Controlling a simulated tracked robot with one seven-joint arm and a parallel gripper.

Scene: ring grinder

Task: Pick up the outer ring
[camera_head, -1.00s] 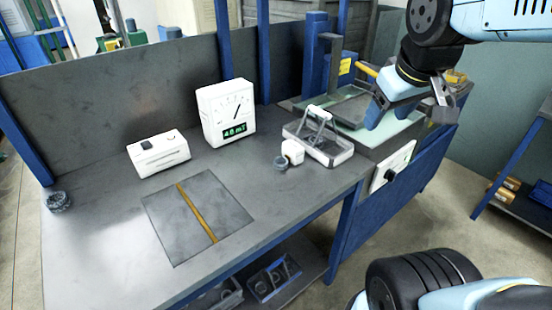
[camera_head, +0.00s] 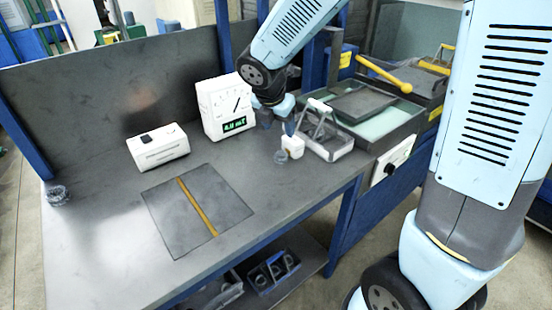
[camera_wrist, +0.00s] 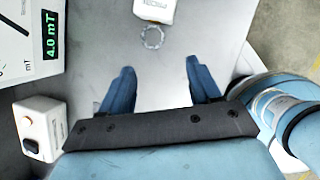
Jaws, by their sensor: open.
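A thin grey ring (camera_head: 281,157) lies on the bench beside a small white block (camera_head: 293,147). In the wrist view the ring (camera_wrist: 153,37) lies flat and seems empty, just below the white block (camera_wrist: 155,10). My gripper (camera_head: 279,124) is above and behind the ring in the head view, near the gauge. In the wrist view my gripper (camera_wrist: 160,72) has its two blue fingers wide apart with nothing between them. The ring is beyond the fingertips, apart from them. Another dark ring or ring stack (camera_head: 57,195) sits at the bench's far left.
The white gauge (camera_head: 227,108) stands close to the left of my gripper and shows 4.0 mT. A white box (camera_head: 158,148) and a dark mat (camera_head: 165,215) are on the left. The bench front is clear.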

